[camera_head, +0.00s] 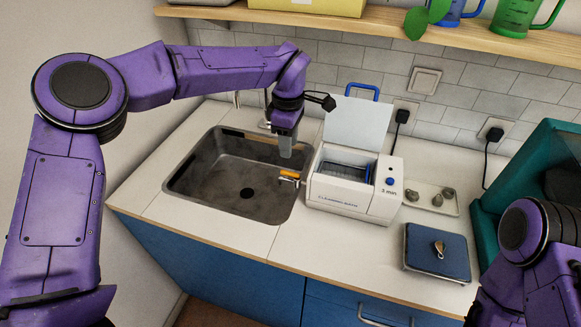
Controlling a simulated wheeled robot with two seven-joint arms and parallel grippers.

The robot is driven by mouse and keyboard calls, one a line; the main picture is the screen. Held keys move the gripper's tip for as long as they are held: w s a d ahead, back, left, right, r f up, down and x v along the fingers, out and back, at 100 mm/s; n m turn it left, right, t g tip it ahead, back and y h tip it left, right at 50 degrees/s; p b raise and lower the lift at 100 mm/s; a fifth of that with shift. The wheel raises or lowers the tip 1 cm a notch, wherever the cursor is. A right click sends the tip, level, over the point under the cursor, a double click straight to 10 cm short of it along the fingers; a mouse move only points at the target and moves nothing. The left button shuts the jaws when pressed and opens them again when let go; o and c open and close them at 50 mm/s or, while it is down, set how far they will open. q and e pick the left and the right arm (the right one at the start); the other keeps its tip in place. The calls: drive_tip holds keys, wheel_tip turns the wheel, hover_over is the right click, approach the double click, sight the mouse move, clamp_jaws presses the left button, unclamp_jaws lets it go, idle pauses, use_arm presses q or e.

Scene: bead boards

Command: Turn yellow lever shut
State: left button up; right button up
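The yellow lever (289,174) sits on a small metal tap at the left side of the white cleaning bath (345,197), beside the sink's right rim. Its handle lies roughly level in the picture. My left gripper (286,152) points down just above the lever, over the sink's right edge, and looks apart from it. Its fingers show as one narrow grey block, so I cannot tell whether they are open or shut. I see nothing hanging from them. My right arm (530,250) shows at the lower right, but its gripper is out of view.
The bath's pale lid (357,122) stands raised. The steel sink (205,185) is left of the bath. The front counter is clear.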

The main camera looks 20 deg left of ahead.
sight(288, 172)
use_arm(q)
wheel_tip(288, 172, down, 8)
drive_tip(key=shift+s+r+p, duration=0.1)
drive_tip(key=shift+p, duration=0.85)
drive_tip(key=shift+f, duration=0.55)
drive_tip(key=shift+c, duration=0.3)
clamp_jaws()
